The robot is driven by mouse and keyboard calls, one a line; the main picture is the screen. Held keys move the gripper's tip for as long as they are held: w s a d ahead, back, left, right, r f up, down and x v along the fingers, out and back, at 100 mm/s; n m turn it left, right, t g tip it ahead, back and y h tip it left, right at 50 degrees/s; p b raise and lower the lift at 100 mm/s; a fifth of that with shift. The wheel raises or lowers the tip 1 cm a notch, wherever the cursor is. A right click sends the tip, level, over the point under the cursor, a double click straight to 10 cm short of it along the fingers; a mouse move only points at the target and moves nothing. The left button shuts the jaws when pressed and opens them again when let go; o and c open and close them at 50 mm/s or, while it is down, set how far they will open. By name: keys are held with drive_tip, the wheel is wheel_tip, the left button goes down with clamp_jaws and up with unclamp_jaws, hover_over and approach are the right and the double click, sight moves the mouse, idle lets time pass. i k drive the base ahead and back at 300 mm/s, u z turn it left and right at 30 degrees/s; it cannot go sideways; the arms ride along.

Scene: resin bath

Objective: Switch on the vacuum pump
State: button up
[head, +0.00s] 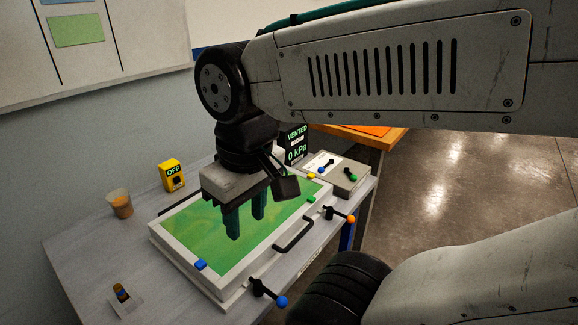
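A yellow box with a dark sign reading "OFF" (172,175) stands at the back left of the bench, near the wall. A black display (296,145) reads "VENTED" and "0 kPa" and is partly hidden behind my wrist. No thing in view is clearly marked as the pump. My gripper (245,222) points down over the green panel of a white-framed tray or lid (190,232), to the right of the yellow box and apart from it. Its two dark green fingers are spread with a gap between them, and nothing shows in it.
A grey box (348,179) with blue- and green-knobbed levers sits at the back right. The white frame has a black handle (294,234) and orange- and blue-knobbed clamps (268,293) at its front. A cup (119,204) and a small holder (124,299) stand left; bench between them is clear.

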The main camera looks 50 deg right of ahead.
sight(353, 177)
drive_tip(key=k, duration=0.5)
drive_tip(key=z, duration=1.2)
drive_tip(key=i, duration=0.35)
drive_tip(key=z, duration=0.3)
drive_tip(key=k, duration=0.55)
drive_tip(key=z, duration=0.4)
drive_tip(key=i, duration=1.1)
drive_tip(key=u, duration=0.15)
